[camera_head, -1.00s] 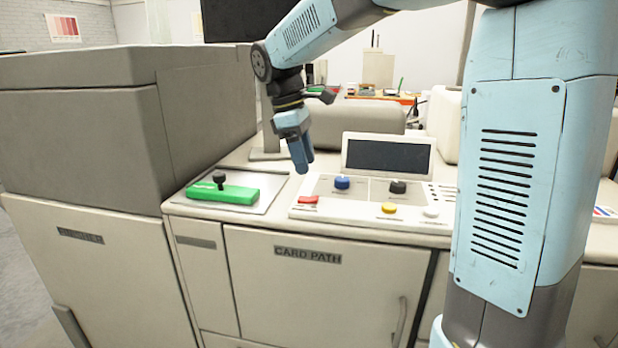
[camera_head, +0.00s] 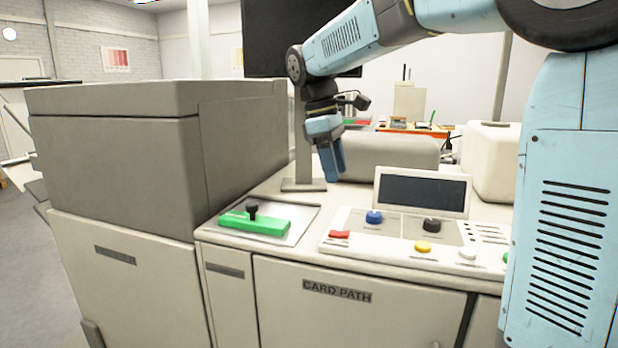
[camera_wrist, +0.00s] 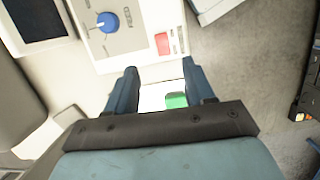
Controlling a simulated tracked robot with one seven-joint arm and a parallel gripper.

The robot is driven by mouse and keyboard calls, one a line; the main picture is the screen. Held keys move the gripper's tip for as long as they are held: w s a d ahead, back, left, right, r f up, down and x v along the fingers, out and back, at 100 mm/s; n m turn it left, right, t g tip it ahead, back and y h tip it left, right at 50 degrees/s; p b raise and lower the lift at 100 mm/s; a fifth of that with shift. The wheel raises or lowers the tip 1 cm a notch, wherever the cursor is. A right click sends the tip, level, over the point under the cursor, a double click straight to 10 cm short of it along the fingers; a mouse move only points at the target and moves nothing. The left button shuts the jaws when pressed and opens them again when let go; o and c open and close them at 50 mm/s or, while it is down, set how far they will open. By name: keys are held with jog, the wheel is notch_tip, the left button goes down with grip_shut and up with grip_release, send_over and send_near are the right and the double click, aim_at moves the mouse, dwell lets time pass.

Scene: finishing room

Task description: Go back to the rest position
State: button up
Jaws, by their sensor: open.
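My gripper (camera_head: 335,170) hangs fingers-down above the machine's counter, behind the control panel (camera_head: 345,240) and left of the small dark screen (camera_head: 423,191). In the wrist view my gripper (camera_wrist: 161,84) has its two blue fingers apart, with nothing held between them. A green block with a black knob (camera_head: 255,223) lies on a plate to the left of the panel. Part of the green block (camera_wrist: 176,100) shows low between the fingers in the wrist view, and my gripper hides the rest.
The panel has a red button (camera_head: 339,234), a blue knob (camera_head: 374,217), a black knob (camera_head: 431,224) and a yellow button (camera_head: 422,246). A tall grey cabinet (camera_head: 115,155) stands on the left. A dark monitor (camera_head: 290,40) on a post stands behind my gripper. Open floor shows at far left.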

jog(key=s+d+f+m+t+y, duration=0.1)
jog(key=s+d+f+m+t, duration=0.2)
jog(key=s+d+m, duration=0.3)
jog(key=s+d+f+m+t+y, duration=0.1)
jog(key=s+d+f+m+t, duration=0.2)
jog(key=s+d+m, duration=0.4)
jog(key=s+f, duration=0.1)
jog(key=s, duration=0.7)
jog(key=shift+d+f+y, duration=0.2)
jog(key=shift+f+y, duration=0.1)
jog(key=shift+s, duration=0.1)
